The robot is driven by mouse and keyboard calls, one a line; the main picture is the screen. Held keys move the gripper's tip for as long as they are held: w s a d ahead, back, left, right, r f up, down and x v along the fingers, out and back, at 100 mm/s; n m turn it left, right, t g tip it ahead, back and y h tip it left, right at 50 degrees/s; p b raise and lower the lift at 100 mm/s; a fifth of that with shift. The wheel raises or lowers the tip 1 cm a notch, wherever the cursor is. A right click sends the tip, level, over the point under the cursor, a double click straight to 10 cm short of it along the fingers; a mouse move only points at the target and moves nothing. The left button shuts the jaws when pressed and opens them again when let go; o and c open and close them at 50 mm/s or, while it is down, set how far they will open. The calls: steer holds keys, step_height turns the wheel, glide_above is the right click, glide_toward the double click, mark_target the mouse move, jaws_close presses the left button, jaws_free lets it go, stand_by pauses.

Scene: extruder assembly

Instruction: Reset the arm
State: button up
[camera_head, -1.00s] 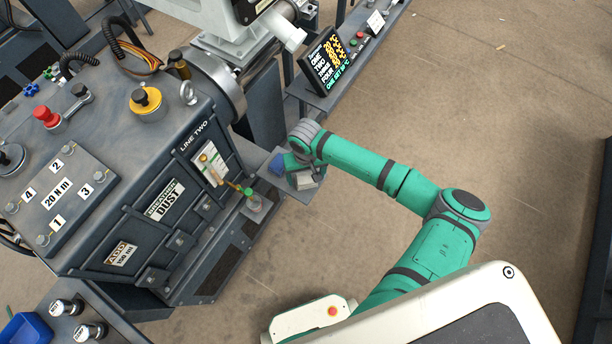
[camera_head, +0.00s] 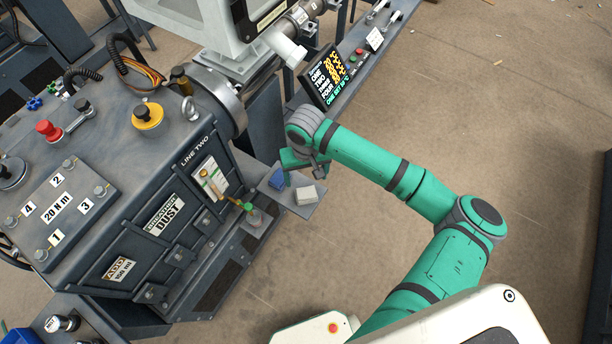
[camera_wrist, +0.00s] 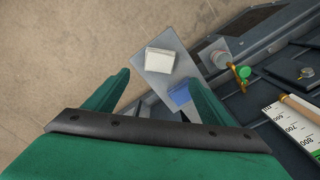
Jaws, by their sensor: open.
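My green arm reaches in from the lower right in the head view. My gripper (camera_head: 301,162) is above the small grey shelf (camera_head: 300,211) at the machine's side. In the wrist view my gripper (camera_wrist: 163,85) shows two green fingers spread apart with nothing held between them. A white block (camera_head: 306,195) lies on the shelf, and it also shows in the wrist view (camera_wrist: 160,62). A blue piece (camera_head: 277,180) lies beside it, partly behind a finger in the wrist view (camera_wrist: 180,95).
A black display panel (camera_head: 327,78) stands on a rail behind my gripper.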

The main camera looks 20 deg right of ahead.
stand_by(0.3)
steer(key=s+d+f+t, duration=0.3)
steer(key=s+d+f, duration=0.4)
steer(key=s+d, duration=0.25)
steer(key=s+a+f+n+t, duration=0.2)
steer(key=s+f+t, duration=0.1)
steer(key=s, duration=0.9)
steer(key=s+a+r+t+y, duration=0.2)
steer(key=s+a+r+t, duration=0.2)
steer(key=s+a, duration=0.5)
steer(key=w+a+r+t+h, duration=0.2)
steer(key=a+r+t, duration=0.3)
steer(key=a+r, duration=0.8)
steer(key=shift+w+a+r+m, duration=0.15)
steer(key=shift+w+r+m, duration=0.15)
steer(key=shift+w+r, duration=0.25)
steer(key=shift+s, duration=0.2)
